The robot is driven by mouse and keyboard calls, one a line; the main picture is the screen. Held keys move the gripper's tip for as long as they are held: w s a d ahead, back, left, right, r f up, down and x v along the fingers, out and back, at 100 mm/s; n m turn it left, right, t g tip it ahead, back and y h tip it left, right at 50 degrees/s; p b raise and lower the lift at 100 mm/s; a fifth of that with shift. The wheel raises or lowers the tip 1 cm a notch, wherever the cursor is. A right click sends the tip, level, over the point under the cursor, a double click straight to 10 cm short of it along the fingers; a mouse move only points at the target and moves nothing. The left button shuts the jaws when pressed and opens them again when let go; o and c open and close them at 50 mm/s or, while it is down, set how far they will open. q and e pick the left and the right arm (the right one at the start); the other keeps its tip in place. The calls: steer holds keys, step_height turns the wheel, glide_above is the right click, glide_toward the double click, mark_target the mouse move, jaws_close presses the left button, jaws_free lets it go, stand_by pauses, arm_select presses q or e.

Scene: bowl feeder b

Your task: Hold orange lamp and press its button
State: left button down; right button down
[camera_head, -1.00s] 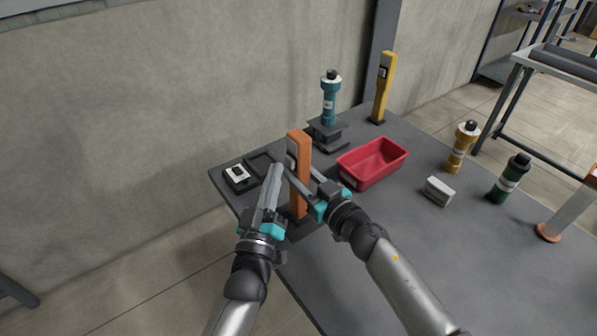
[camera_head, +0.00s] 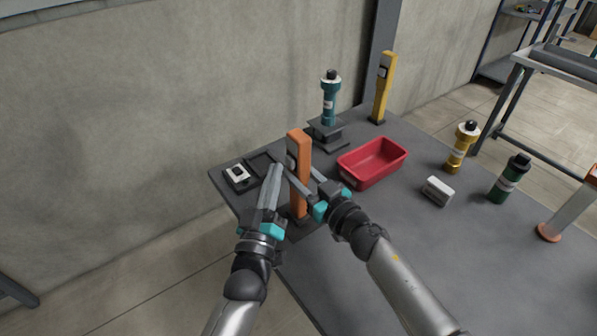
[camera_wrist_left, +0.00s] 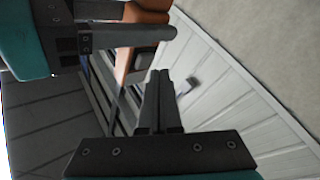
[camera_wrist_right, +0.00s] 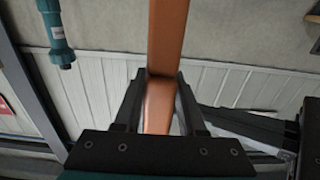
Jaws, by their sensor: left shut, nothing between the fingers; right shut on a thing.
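The orange lamp (camera_head: 299,150) is a tall slim upright post on a dark base near the left end of the table. A dark panel shows near its top on the left side. My right gripper (camera_head: 307,178) is shut around the lamp's middle; in the right wrist view the orange post (camera_wrist_right: 165,40) passes between its fingers (camera_wrist_right: 158,100). My left gripper (camera_head: 277,172) is shut and empty, just left of the lamp. In the left wrist view its closed fingertips (camera_wrist_left: 160,80) are beside the orange body (camera_wrist_left: 140,50), apart from it. The button is not clearly visible.
A red bin (camera_head: 372,163) stands right of the lamp. A black device with a white top (camera_head: 238,174) lies at the left edge. A teal lamp (camera_head: 330,98) and a yellow lamp (camera_head: 382,90) stand behind.

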arm_select(q)
steer(key=shift+d, duration=0.1)
stand_by(0.6)
steer(key=shift+w+d, duration=0.25)
steer(key=shift+d, duration=0.05)
steer(key=shift+w+d, duration=0.2)
steer(key=shift+d, duration=0.05)
stand_by(0.6)
steer(key=shift+a, duration=0.1)
steer(key=shift+s+a, duration=0.45)
steer(key=shift+a, duration=0.1)
steer(key=s+a, duration=0.3)
steer(key=a, duration=0.2)
steer(key=shift+s, duration=0.3)
